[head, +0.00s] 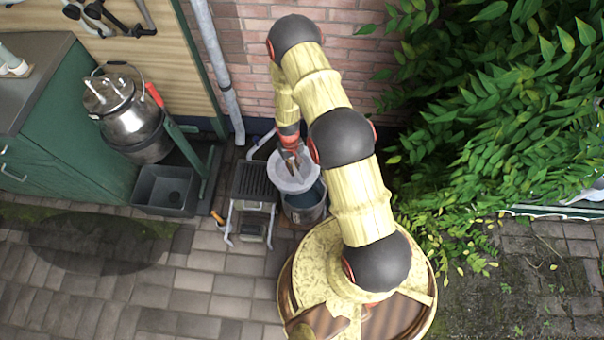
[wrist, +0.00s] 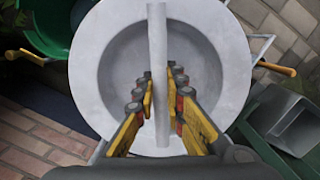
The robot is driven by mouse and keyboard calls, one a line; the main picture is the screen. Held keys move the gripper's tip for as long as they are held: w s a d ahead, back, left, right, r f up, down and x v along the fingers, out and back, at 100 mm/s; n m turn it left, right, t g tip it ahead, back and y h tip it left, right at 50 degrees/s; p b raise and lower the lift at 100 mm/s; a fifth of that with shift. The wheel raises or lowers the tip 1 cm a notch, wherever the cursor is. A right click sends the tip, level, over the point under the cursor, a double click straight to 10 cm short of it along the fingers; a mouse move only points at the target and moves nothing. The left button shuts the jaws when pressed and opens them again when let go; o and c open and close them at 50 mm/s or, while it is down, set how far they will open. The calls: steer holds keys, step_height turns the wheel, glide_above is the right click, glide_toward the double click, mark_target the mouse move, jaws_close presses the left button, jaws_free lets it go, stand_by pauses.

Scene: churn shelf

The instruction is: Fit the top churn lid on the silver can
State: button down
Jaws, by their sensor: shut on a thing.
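My gripper (head: 290,150) is shut on the bar handle of a pale grey round churn lid (head: 293,175). In the wrist view, the yellow fingers (wrist: 161,112) straddle the upright bar across the dished lid (wrist: 92,70). The lid looks off-centre and raised, but I cannot tell the gap.
A slatted dark stand (head: 254,182) stands close left of the can. Further left are a grey trough (head: 166,190), a large silver churn (head: 128,118) and a green cabinet (head: 60,130). Leafy plants (head: 490,120) crowd the right. The paving (head: 110,270) at front left is clear.

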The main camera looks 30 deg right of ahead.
mark_target(303, 173)
steer(key=d+f, duration=0.1)
steer(key=f, duration=0.1)
steer(key=s+d+f, duration=0.1)
steer(key=f, duration=0.2)
steer(key=s+d+f+p, duration=0.1)
steer(key=f, duration=0.1)
steer(key=shift+s+d+f, duration=0.15)
steer(key=shift+f, duration=0.15)
steer(key=shift+f+b, duration=1.2)
steer(key=shift+f, duration=0.95)
steer(key=shift+s, duration=0.15)
steer(key=shift+f+b, duration=0.4)
steer(key=shift+b, duration=0.25)
steer(key=shift+f+b, duration=2.85)
steer(key=shift+f, duration=0.55)
stand_by(0.6)
